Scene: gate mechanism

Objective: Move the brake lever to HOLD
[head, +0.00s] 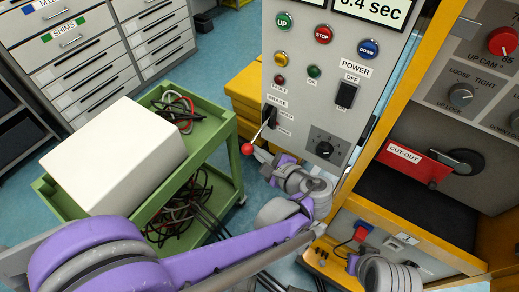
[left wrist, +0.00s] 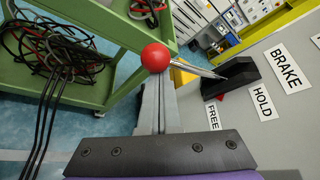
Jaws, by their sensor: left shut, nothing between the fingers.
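The brake lever is a thin metal rod with a red ball knob (head: 247,149), coming out of a black slot (head: 270,117) on the grey panel. It slants down and left in the head view, toward the FREE end. In the left wrist view the red ball (left wrist: 156,57) and the slot (left wrist: 232,78) show beside the HOLD label (left wrist: 263,102) and the FREE label (left wrist: 213,117). My left gripper (head: 262,156) is shut and empty, with its fingertips (left wrist: 157,90) close by the ball. I cannot tell whether they touch.
A green cart (head: 219,149) with a white box (head: 113,155) and cables stands left of the panel. Yellow blocks (head: 246,87) sit behind the lever. A yellow frame with a red CUT-OUT handle (head: 404,160) stands at the right. Buttons and a POWER switch (head: 346,94) are above the lever.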

